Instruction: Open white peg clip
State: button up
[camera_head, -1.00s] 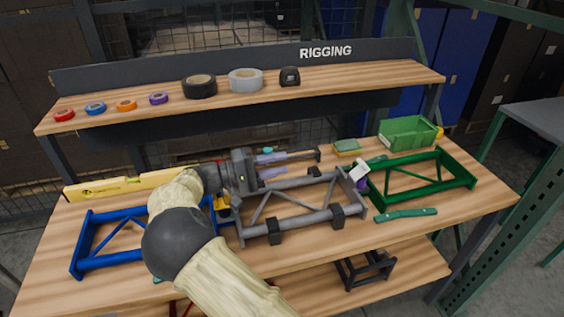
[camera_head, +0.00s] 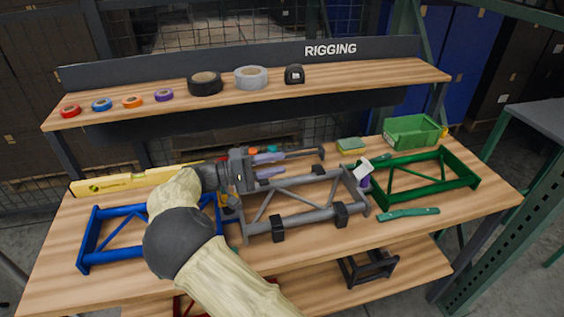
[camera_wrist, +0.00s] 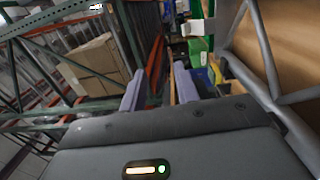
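A small white clip (camera_head: 362,169) sits at the right end of the grey frame (camera_head: 299,221), with a purple part just below it. In the wrist view, a white piece (camera_wrist: 196,26) near the top, above a green area, may be the same clip. My gripper (camera_head: 270,164) is above the left rear part of the grey frame, its two pale purple fingers pointing right. The fingers stand apart with nothing between them. They are well to the left of the clip and do not touch it. The wrist view also shows the gap (camera_wrist: 160,87).
A yellow level (camera_head: 125,182) lies behind. A green bin (camera_head: 411,132) stands back right. A shelf (camera_head: 330,80) holding tape rolls overhangs the rear.

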jog(key=s+d+f+g+y, duration=0.1)
jog(key=d+f+g+y, duration=0.1)
jog(key=d, duration=0.4)
jog(key=s+d+f+g+y, duration=0.2)
jog(key=d+f+y, duration=0.1)
jog(key=d, duration=0.3)
jog(key=s+d+f+g+y, duration=0.1)
jog(key=d+f+g+y, duration=0.1)
jog(key=d, duration=0.4)
jog(key=shift+s+d+f+y, duration=0.1)
jog(key=shift+s+f+y, duration=0.15)
jog(key=shift+f+y, duration=0.4)
jog(key=s+d+m+t+y, duration=0.3)
jog(key=s+y, duration=0.6)
jog(key=s, duration=0.7)
jog(key=shift+s+d+y, duration=0.15)
jog(key=shift+s+y, duration=0.1)
jog(key=shift+y, duration=0.1)
jog(key=shift+f, duration=0.15)
